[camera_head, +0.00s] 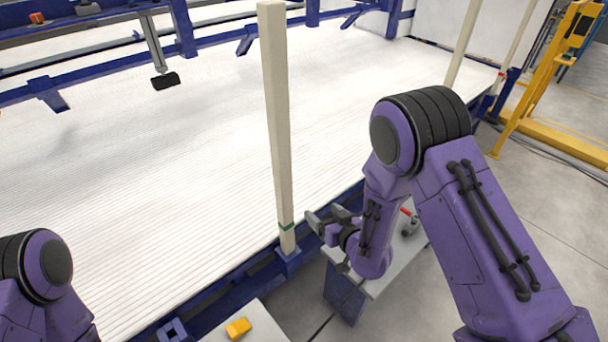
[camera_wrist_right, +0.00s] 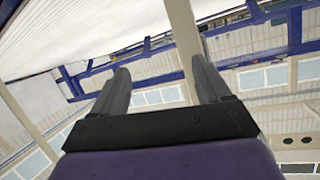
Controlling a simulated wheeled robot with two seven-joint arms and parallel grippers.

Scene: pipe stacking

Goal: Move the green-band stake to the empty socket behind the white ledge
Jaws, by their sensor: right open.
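The green-band stake (camera_head: 277,120) is a tall cream post standing upright in a blue socket (camera_head: 287,262) at the edge of the white ribbed bed. Its green band is near the bottom. My right gripper (camera_head: 322,219) is open, just right of the stake's lower part, with its fingers towards it. In the wrist view the open fingers (camera_wrist_right: 160,85) show with a pale post behind them; I cannot tell if it is the stake. An empty square blue socket (camera_head: 173,331) shows at the bottom, left of a white ledge (camera_head: 262,327). My left gripper is out of view.
A yellow-orange block (camera_head: 238,327) lies on the white ledge. A grey shelf (camera_head: 385,275) with a red-handled fitting (camera_head: 410,222) lies under my right forearm. Another cream post (camera_head: 463,40) stands at the far right. The ribbed bed (camera_head: 150,180) is largely clear.

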